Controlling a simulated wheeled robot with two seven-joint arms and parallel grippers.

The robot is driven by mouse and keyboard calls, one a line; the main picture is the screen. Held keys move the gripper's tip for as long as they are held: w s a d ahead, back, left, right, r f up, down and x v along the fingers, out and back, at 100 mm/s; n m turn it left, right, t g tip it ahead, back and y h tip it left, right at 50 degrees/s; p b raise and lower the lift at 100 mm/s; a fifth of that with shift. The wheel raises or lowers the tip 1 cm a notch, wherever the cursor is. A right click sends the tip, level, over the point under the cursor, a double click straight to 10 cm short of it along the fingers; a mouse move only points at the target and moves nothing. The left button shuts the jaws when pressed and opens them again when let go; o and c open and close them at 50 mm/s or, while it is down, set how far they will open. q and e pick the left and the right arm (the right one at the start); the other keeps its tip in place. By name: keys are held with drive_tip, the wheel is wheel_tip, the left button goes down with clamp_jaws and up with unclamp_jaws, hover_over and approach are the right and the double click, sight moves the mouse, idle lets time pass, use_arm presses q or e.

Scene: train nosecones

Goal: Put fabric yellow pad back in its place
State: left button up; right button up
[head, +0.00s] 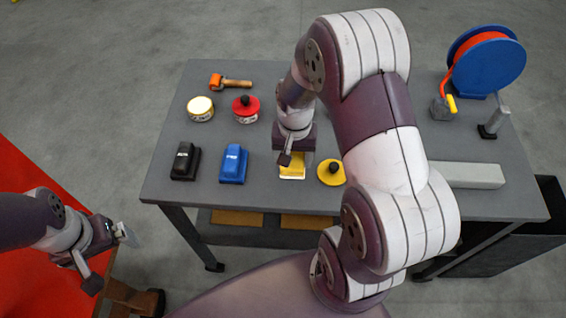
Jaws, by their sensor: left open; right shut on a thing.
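The yellow pad (292,171) is on or just above the front part of the grey table, between the blue block and the round yellow tool. My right gripper (291,160) reaches down over it from above and is shut on it. The gripper hides the pad's rear part, and I cannot tell whether the pad touches the tabletop. My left gripper (108,256) is open and empty, off the table at the lower left.
On the grey table (400,150) stand a black block (185,161), a blue block (233,164), a round yellow tool (331,173), a red disc tool (246,108), a pale tin (200,108), a roller (230,82), a blue hose reel (488,65) and a long pale box (468,175).

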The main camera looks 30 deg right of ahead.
drive_tip(key=w+f, duration=0.1)
drive_tip(key=w+a, duration=0.1)
drive_tip(key=shift+w+a+f, duration=0.1)
drive_tip(key=shift+w+f, duration=0.3)
drive_tip(key=f, duration=0.3)
drive_tip(key=shift+s+a+f+p, duration=0.15)
drive_tip(key=shift+s+f+p, duration=0.1)
drive_tip(key=shift+p, duration=0.1)
drive_tip(key=shift+w+f, duration=0.2)
drive_tip(key=shift+f, duration=0.2)
drive_tip(key=o, duration=1)
drive_tip(key=shift+s, duration=0.15)
